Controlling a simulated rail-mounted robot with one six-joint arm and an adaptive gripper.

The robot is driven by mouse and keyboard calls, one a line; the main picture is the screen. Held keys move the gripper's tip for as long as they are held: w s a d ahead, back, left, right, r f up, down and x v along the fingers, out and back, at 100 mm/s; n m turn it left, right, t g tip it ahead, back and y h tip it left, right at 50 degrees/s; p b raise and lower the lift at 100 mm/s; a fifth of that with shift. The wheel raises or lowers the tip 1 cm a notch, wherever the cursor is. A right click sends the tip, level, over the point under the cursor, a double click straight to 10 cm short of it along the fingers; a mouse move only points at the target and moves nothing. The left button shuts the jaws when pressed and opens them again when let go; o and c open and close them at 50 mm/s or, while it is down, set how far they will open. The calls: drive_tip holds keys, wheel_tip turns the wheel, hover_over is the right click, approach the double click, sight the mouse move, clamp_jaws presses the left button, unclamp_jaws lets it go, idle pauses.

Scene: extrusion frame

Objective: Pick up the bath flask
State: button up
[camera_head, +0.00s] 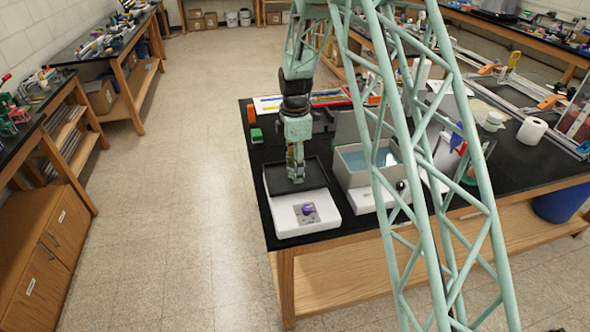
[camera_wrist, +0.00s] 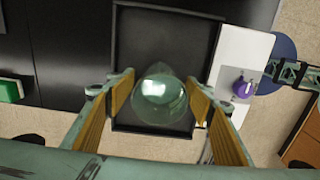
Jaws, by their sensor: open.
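A clear, round glass flask (camera_wrist: 160,98), which I take to be the bath flask, shows in the wrist view. It lies between the two fingers of my gripper (camera_wrist: 158,90), with a gap visible on each side. The gripper is open. In the head view my gripper (camera_head: 296,178) points down over the black top plate (camera_head: 312,174) of a white device; the flask cannot be made out there. The black plate (camera_wrist: 165,40) lies below the flask in the wrist view. I cannot tell whether the flask touches it.
The white device (camera_head: 305,215) has a purple knob (camera_head: 307,209). A grey water bath (camera_head: 352,172) stands close to its right. A green block (camera_head: 257,135) and an orange item (camera_head: 251,113) lie behind left. The black bench's left edge is near, with open floor (camera_head: 190,200) beyond.

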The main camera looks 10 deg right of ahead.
drive_tip(key=c, duration=0.9)
drive_tip(key=shift+c, duration=0.2)
drive_tip(key=shift+r, duration=0.35)
drive_tip(key=shift+r, duration=1.5)
drive_tip(key=s+d+r+b, duration=0.1)
drive_tip(key=s+d+b, duration=0.1)
drive_tip(key=s, duration=1.3)
drive_tip(key=shift+s+d+r, duration=0.15)
drive_tip(key=shift+d, duration=0.55)
drive_tip(key=shift+s, duration=0.15)
